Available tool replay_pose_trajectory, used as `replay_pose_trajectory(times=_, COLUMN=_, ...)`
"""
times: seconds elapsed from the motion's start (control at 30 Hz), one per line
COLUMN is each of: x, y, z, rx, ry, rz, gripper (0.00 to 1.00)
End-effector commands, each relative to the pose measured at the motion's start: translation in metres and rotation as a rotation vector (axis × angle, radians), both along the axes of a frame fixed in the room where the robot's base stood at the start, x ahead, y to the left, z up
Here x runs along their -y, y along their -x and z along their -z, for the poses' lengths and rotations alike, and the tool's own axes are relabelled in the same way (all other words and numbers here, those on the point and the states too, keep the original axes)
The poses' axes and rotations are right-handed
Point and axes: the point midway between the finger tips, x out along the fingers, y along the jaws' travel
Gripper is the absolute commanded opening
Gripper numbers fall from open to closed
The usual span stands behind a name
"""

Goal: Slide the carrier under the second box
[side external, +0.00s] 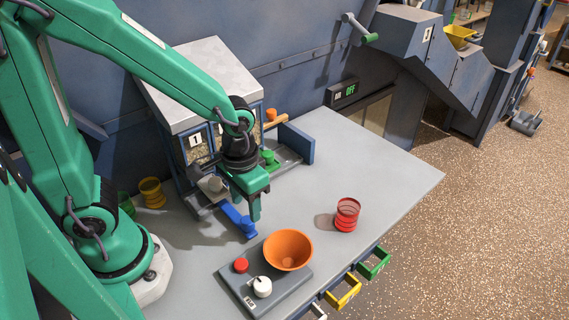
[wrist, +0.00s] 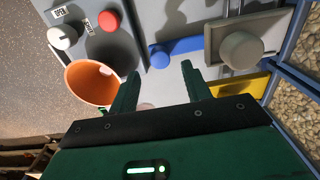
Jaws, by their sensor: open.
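The bin housing (side external: 207,80) stands against the wall with several grain-filled boxes in its front; one is labelled 1 (side external: 196,139). Below it, a grey square piece with a round knob (side external: 214,184) sits on a rail; it also shows at upper right in the wrist view (wrist: 243,50). It may be the carrier; I cannot tell for certain. A blue handle (side external: 238,220) juts out beside it and also shows in the wrist view (wrist: 178,48). My gripper (side external: 254,207) is open and empty, pointing down near the blue handle. Its fingers (wrist: 161,72) are apart in the wrist view.
An orange bowl (side external: 288,250) sits on a grey base (side external: 266,285) with a red button (side external: 241,265) and white knob (side external: 262,287). The table's right side (side external: 385,170) is clear.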

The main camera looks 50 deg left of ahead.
Motion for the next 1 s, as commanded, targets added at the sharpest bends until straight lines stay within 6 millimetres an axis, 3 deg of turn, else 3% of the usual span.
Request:
replay_pose_trajectory(times=0.37, x=0.000, y=-0.001, z=-0.007, rx=0.003, ry=0.001, rz=0.000, gripper=0.48)
replay_pose_trajectory(times=1.0, x=0.000, y=-0.001, z=-0.058, rx=0.003, ry=0.001, rz=0.000, gripper=0.48)
